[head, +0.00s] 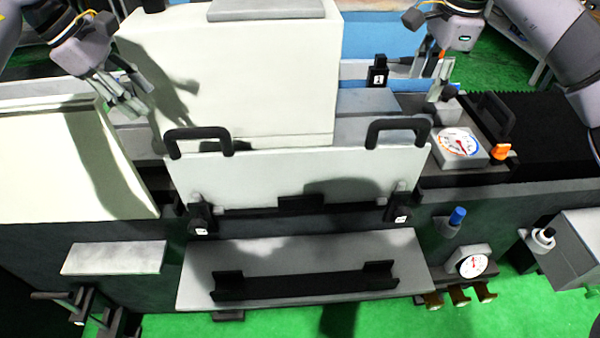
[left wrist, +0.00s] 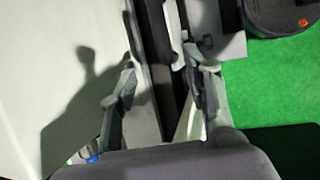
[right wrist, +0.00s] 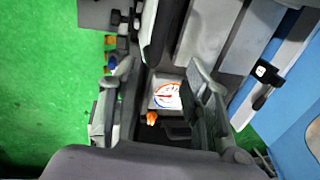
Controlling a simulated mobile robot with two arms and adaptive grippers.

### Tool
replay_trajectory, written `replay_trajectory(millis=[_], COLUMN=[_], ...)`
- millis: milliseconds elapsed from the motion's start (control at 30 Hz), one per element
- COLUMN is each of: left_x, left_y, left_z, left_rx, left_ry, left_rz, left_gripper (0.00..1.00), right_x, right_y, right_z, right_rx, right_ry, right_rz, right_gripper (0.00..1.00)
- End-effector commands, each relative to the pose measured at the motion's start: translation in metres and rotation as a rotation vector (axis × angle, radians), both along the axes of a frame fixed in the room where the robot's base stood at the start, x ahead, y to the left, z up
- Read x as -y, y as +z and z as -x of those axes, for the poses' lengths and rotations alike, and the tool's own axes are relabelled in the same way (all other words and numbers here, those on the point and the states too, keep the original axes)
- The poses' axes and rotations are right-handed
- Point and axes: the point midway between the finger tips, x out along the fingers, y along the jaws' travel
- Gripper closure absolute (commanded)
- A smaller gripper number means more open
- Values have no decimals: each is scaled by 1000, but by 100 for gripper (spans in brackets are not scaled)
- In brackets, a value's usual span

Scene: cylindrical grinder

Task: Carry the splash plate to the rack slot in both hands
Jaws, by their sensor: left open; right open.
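The splash plate (head: 300,178) is a pale upright panel in the middle of the head view, with a black handle at its upper left (head: 198,138) and another at its upper right (head: 398,130). Its lower edge meets small dark labelled brackets on the machine's front. Below it, a black slotted holder (head: 305,286) lies empty on a grey shelf; I cannot tell whether this is the rack slot. My left gripper (head: 128,98) is open and empty, up and left of the left handle. My right gripper (head: 438,78) is open and empty, above and right of the right handle.
A large pale housing (head: 240,85) stands behind the plate. A sloped pale cover (head: 70,165) is at left. A dial gauge (head: 460,143) and orange knob (head: 501,151) sit right of the plate. A grey box (head: 570,250) stands at far right. Green floor shows in front.

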Motion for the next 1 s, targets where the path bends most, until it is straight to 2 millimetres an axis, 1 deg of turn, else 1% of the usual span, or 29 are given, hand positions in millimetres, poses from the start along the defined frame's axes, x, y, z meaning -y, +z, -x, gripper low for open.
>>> replay_trajectory(millis=[33,400,600,800,1000], left_x=[4,33,45,50,51], left_y=[-11,-77,-105,-118,-120], left_z=[-1,-14,-20,-23,-23], left_rx=[-4,-3,-3,0,1], left_ry=[-1,0,-2,0,0], left_rz=[0,1,2,1,1], left_gripper=[55,55,55,55,55], right_x=[0,0,0,0,0], right_y=[-12,-84,-114,-128,-130], right_z=[-1,-15,-21,-25,-25], right_rx=[-4,-3,-2,1,1], right_ry=[0,1,2,1,1], right_rz=[0,0,-1,0,0], right_gripper=[55,55,55,55,55])
